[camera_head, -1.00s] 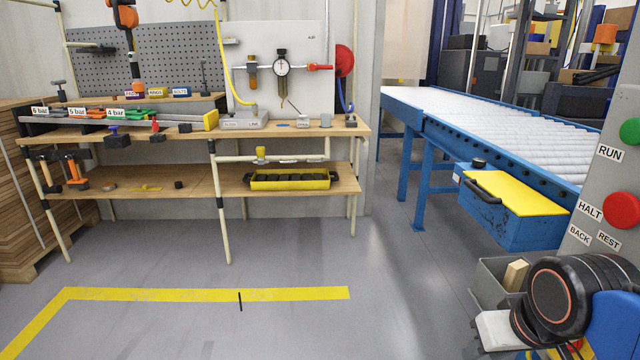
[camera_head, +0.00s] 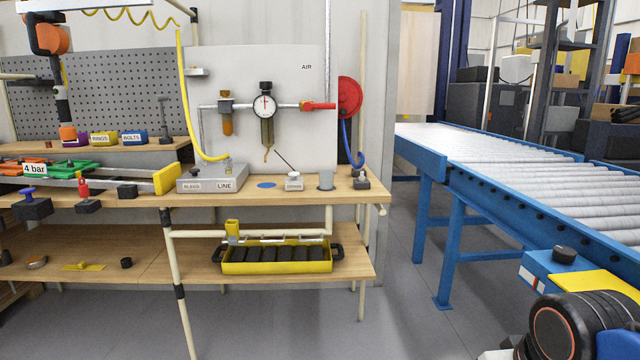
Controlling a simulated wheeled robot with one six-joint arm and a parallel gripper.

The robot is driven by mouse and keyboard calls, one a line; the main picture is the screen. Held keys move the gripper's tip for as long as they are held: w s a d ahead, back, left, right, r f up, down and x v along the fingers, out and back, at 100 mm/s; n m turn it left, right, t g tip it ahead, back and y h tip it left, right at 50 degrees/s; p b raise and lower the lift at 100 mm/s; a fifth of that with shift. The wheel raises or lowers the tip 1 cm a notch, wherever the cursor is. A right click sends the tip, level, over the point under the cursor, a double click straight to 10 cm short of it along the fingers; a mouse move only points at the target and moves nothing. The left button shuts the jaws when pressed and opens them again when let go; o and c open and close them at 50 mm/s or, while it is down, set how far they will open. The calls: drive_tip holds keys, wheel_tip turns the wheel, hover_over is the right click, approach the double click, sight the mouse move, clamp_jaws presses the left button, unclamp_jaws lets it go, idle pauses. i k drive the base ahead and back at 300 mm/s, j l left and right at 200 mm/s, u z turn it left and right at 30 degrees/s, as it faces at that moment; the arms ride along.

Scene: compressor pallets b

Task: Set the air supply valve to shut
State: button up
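The white AIR panel (camera_head: 302,69) stands upright at the back of the workbench. A thin pipe runs across it with a round pressure gauge (camera_head: 264,106) and a regulator in the middle. A red valve lever (camera_head: 319,106) sits on the pipe to the right of the gauge. The lever lies level, in line with the pipe, and points right toward the red hose reel (camera_head: 349,97). Part of my dark arm shows at the lower right, well apart from the panel. My gripper is not in view.
The workbench (camera_head: 350,190) carries a grey BLEED/LINE box (camera_head: 212,178), a small DRAIN block (camera_head: 294,182) and a grey cup (camera_head: 326,180). A yellow tray (camera_head: 277,261) rests on the lower shelf. The roller conveyor (camera_head: 510,170) stands at right. Floor shows between bench and conveyor.

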sight(307, 106)
drive_tip(key=i+z, duration=0.1)
drive_tip(key=i, duration=0.7)
drive_tip(key=i+j+z, duration=0.1)
drive_tip(key=i, duration=0.65)
